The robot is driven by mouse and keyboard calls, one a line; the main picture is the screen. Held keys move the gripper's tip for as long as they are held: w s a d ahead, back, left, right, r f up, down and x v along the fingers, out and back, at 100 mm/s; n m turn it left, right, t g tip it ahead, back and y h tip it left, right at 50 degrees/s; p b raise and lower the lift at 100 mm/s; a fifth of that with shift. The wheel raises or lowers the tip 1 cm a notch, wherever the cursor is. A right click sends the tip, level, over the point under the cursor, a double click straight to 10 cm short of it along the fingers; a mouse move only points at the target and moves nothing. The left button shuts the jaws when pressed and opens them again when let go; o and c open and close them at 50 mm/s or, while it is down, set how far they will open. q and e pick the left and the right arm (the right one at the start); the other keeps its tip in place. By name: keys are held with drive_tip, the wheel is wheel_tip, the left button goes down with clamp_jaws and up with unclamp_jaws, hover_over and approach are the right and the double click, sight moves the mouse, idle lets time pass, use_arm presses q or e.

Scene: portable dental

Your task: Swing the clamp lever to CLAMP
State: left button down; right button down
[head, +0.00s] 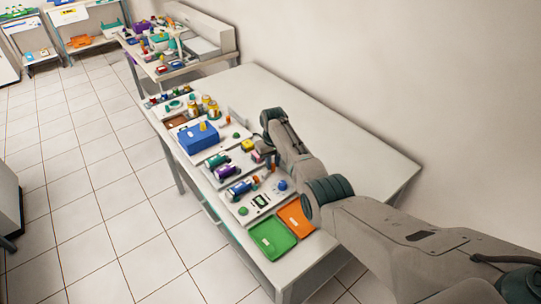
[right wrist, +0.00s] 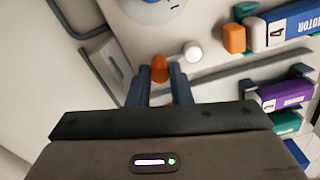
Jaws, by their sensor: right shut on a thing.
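My right gripper (right wrist: 159,82) is shut on a small orange knob (right wrist: 159,68), seen between the fingertips in the right wrist view. The knob looks like the grip of the clamp lever. The lever's arm is mostly hidden by the fingers, so I cannot read its angle, and no CLAMP lettering is legible. In the head view the right gripper (head: 270,163) is low over the panels on the long table, and its forearm hides part of them. My left gripper is not in view.
A white round knob (right wrist: 193,52) and an orange block (right wrist: 233,38) sit close to the right of the fingers. A blue labelled cylinder (right wrist: 292,24) and a purple one (right wrist: 284,93) lie farther right. Green (head: 272,238) and orange (head: 296,217) trays are at the table's near end.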

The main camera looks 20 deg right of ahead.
sight(275, 176)
drive_tip(key=m+p, duration=0.1)
drive_tip(key=m, duration=0.1)
drive_tip(key=s+m+p, duration=0.1)
drive_tip(key=m+p, duration=0.1)
drive_tip(key=shift+s+d+r, duration=0.15)
drive_tip(key=shift+s, duration=0.05)
drive_tip(key=shift+s+m+p, duration=0.2)
drive_tip(key=shift+m+p, duration=0.2)
drive_tip(key=shift+m, duration=0.25)
drive_tip(key=shift+s+m+p, duration=0.2)
drive_tip(key=shift+m+p, duration=0.15)
drive_tip(key=shift+m, duration=0.3)
drive_tip(key=c, duration=1.3)
unclamp_jaws()
wheel_tip(275, 176, up, 10)
drive_tip(key=shift+r+b, duration=0.25)
drive_tip(key=shift+b, duration=0.7)
